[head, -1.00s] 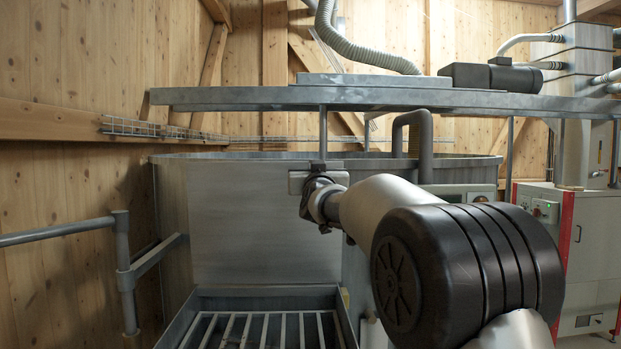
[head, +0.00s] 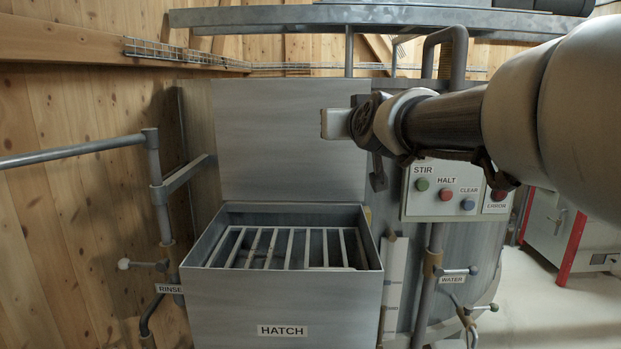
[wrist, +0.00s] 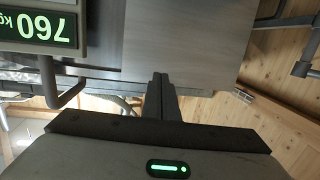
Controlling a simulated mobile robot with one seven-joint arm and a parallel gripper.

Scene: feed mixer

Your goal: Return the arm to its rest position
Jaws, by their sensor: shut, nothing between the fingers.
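In the head view my arm (head: 450,118) reaches in from the upper right across the front of the grey mixer tank (head: 288,135). Its end is in front of the tank wall, above and right of the hatch. In the wrist view my gripper (wrist: 160,78) has its two dark fingers together with nothing between them. The fingertips appear in front of a grey metal surface; I cannot tell how far off it is. In the head view the fingers are not clear.
The hatch box (head: 282,305) with its bar grate stands below my arm. The control panel (head: 452,190) with several buttons is just under the arm. A rail (head: 75,150) and RINSE valve (head: 145,265) are left, a WATER valve (head: 455,271) right. A weight display (wrist: 40,27) reads 760 kg, upside down.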

